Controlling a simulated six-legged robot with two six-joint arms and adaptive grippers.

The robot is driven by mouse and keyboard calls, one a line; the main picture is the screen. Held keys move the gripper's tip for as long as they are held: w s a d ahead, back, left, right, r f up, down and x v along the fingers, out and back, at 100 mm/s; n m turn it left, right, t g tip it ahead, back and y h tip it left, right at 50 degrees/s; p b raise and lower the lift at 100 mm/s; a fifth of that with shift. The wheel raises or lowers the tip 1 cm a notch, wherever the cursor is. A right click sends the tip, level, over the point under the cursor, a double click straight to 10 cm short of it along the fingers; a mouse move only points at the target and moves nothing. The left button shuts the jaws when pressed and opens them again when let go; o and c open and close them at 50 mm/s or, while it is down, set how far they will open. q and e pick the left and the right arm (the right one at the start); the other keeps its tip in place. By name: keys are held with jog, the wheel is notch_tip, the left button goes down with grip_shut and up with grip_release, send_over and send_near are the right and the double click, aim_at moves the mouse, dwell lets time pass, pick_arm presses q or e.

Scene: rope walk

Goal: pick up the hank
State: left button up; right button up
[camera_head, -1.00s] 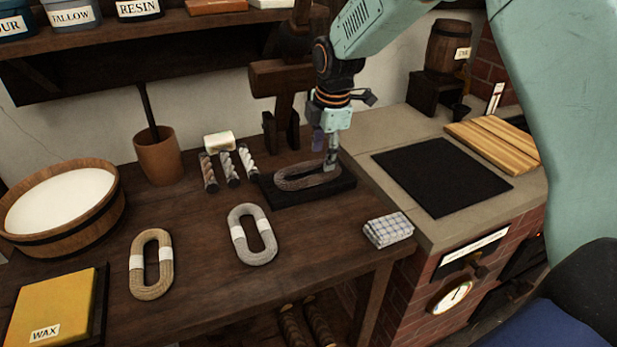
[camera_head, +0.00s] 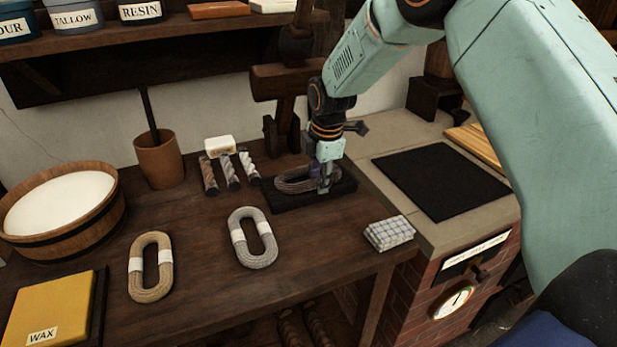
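A dark brown-grey hank (camera_head: 292,186), an oval coil, lies on a black tray (camera_head: 300,203) at the back right of the wooden bench. My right gripper (camera_head: 322,181) points down at the right part of this hank, its fingertips at the coil's level and overlapping it. Whether the fingers are closed on the strand cannot be told. A grey hank with white bands (camera_head: 262,253) and a tan hank with white bands (camera_head: 137,282) lie on the bench nearer the front. My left gripper is not in view.
Several small rope pieces (camera_head: 229,172) and a pale block (camera_head: 220,145) lie left of the tray. A checked cloth (camera_head: 389,233) sits at the bench's right edge. A wooden tub (camera_head: 62,240) and a yellow wax block (camera_head: 48,306) stand left. A black mat (camera_head: 440,180) lies right.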

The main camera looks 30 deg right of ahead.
jog(key=shift+w+d+f, duration=0.1)
jog(key=shift+f, duration=0.05)
jog(key=shift+c, duration=1.4)
grip_shut()
notch_tip(320, 180, up, 10)
jog(key=p, duration=0.1)
